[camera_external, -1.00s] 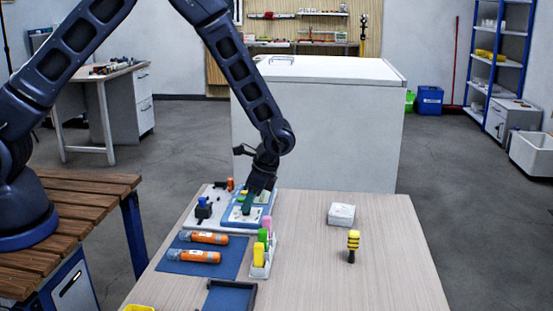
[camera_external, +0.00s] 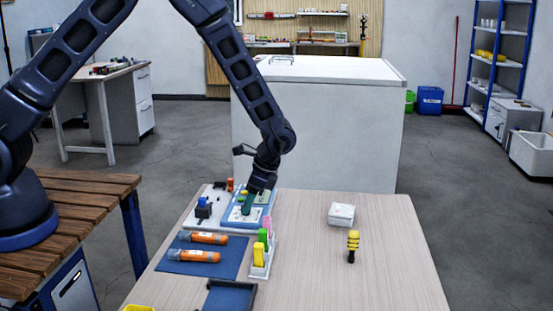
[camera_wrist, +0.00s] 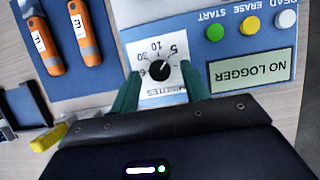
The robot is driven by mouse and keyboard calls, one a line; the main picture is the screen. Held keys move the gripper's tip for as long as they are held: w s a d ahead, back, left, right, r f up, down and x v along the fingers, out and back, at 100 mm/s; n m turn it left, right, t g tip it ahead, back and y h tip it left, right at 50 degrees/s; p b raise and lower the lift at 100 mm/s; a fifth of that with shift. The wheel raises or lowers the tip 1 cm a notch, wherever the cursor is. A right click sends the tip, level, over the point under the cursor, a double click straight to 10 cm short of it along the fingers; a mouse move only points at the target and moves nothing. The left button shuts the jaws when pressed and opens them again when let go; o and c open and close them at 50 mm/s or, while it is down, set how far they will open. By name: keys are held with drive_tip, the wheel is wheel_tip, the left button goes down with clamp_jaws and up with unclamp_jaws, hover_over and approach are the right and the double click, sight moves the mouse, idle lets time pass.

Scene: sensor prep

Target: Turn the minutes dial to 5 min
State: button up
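The minutes dial (camera_wrist: 159,71) is a small black knob with a white mark, on a white patch with printed numbers, upside down in the wrist view. The 5 and 10 are above it in the picture, the 30 at its upper left. I cannot tell exactly where the mark points. My gripper (camera_wrist: 161,70) is open, its two teal fingers on either side of the dial with gaps between them and the knob. In the external view my gripper (camera_external: 252,199) is low over the blue-and-white panel (camera_external: 233,222), hiding the dial.
Green, yellow and white buttons (camera_wrist: 251,25) and a "NO LOGGER" display (camera_wrist: 252,68) are right of the dial. Orange cylinders (camera_external: 202,256) lie on a blue mat (camera_external: 228,268). A holder with coloured pieces (camera_external: 260,269) stands nearby. The table's right side is mostly clear.

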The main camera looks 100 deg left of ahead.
drive_tip(key=shift+r, duration=0.1)
drive_tip(key=v, duration=1)
drive_tip(key=shift+w+r, duration=0.2)
drive_tip(key=shift+r, duration=0.05)
